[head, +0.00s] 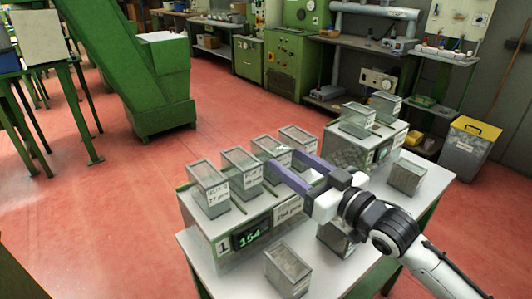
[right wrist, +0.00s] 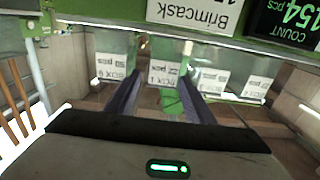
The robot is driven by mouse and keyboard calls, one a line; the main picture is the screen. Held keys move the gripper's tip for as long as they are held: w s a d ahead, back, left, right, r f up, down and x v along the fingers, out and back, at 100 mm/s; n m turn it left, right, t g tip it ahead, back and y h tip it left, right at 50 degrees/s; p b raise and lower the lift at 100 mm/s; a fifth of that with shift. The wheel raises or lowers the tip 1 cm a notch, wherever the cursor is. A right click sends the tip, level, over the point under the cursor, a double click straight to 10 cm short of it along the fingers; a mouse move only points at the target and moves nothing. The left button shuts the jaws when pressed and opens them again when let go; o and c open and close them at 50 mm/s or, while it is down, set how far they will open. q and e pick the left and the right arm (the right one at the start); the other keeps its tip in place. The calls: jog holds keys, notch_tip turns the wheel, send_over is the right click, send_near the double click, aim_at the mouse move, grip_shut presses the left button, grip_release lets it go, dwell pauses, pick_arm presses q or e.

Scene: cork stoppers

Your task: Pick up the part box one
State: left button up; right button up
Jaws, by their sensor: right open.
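Several clear, open-topped part boxes with white labels stand in a row on the first counting machine (head: 228,239), which shows "1" and 154. My right gripper (head: 283,160), with purple fingers, is open at the third box from the left (head: 266,145). In the right wrist view, a labelled box (right wrist: 165,73) shows between the open fingers; its label appears upside down and seems to read "BOX 1". Whether the fingers touch it I cannot tell. The fingers hide part of that box in the head view. My left gripper is not in view.
Neighbouring boxes (head: 208,188) (head: 241,172) (head: 298,137) stand close on both sides. Loose boxes (head: 288,270) (head: 406,177) are on the white table (head: 205,262). A second machine (head: 350,150) carries more boxes.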

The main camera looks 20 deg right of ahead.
aim_at(263, 139)
jog(key=x, duration=0.5)
jog(key=shift+w+a, duration=0.2)
jog(key=shift+w, duration=0.1)
jog(key=x, duration=0.3)
jog(key=p+x, duration=0.1)
jog(key=shift+w+a+r, duration=0.1)
jog(key=shift+a+r, duration=0.1)
jog(key=shift+r, duration=0.1)
jog(key=shift+w+a, duration=0.15)
jog(key=shift+w, duration=0.3)
jog(key=c, duration=0.9)
